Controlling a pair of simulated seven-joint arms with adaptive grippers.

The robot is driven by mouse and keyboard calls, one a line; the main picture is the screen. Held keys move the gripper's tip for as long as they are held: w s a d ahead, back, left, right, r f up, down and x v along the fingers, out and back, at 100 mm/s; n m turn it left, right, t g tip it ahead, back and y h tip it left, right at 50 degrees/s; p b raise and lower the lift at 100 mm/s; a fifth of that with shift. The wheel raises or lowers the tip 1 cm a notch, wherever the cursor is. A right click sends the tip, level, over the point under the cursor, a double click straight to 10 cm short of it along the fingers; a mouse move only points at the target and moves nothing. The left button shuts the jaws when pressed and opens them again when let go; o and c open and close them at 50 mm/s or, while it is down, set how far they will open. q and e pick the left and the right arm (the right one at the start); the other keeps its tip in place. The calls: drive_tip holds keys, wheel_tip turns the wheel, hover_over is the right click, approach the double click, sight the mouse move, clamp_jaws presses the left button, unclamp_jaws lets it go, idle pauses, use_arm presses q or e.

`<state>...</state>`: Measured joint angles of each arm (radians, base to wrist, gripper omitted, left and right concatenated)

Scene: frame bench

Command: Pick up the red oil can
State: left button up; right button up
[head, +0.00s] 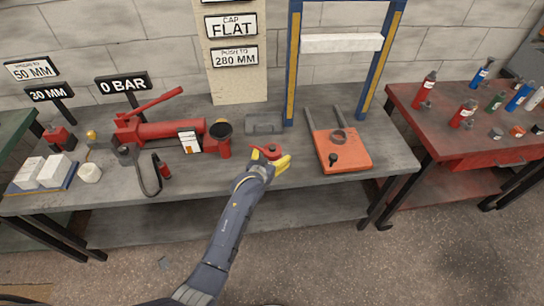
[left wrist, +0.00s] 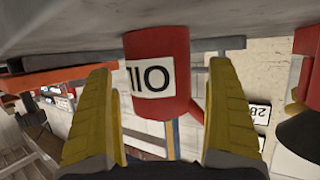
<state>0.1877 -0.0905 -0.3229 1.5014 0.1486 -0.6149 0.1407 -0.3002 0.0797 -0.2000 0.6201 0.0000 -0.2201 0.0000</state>
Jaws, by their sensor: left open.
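The red oil can (head: 268,151) stands on the grey workbench near its front edge, partly hidden by my left gripper. In the left wrist view the oil can (left wrist: 157,85) hangs upside down in the picture, with a white label reading OIL. My left gripper (head: 271,162) is open, with its yellow fingers to either side of the can. In the left wrist view gaps show between the can and both fingers. My right gripper is not in view.
A red hydraulic pump (head: 165,131) with a black hose lies left of the can. An orange plate (head: 348,160) with two arms sits to the right, below the blue press frame (head: 293,65). A grey block (head: 263,123) lies behind. A red table (head: 440,120) holds several bottles.

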sight(271, 146)
use_arm(q)
drive_tip(key=shift+w+d+f, duration=0.2)
drive_tip(key=shift+w+f, duration=0.05)
drive_tip(key=shift+w, duration=0.3)
drive_tip(key=shift+c, duration=0.3)
drive_tip(key=shift+r, duration=0.1)
drive_tip(key=c, duration=1.6)
drive_tip(key=r, duration=0.9)
drive_tip(key=shift+w+a+r, duration=0.15)
drive_tip(key=shift+a+r, duration=0.05)
drive_tip(key=shift+w+a+r+n+t+h, duration=0.6)
drive_tip(key=shift+w+a+r+n, duration=0.3)
drive_tip(key=shift+a+r+n, duration=0.3)
drive_tip(key=shift+w+a+r+n+t+h, duration=0.6)
drive_tip(key=shift+w+a+r+n, duration=0.35)
drive_tip(key=shift+a+r, duration=0.45)
drive_tip(key=shift+w+a+r+n+t+h, duration=0.6)
drive_tip(key=shift+w+a+r+n, duration=0.25)
drive_tip(key=shift+a+r+n, duration=0.4)
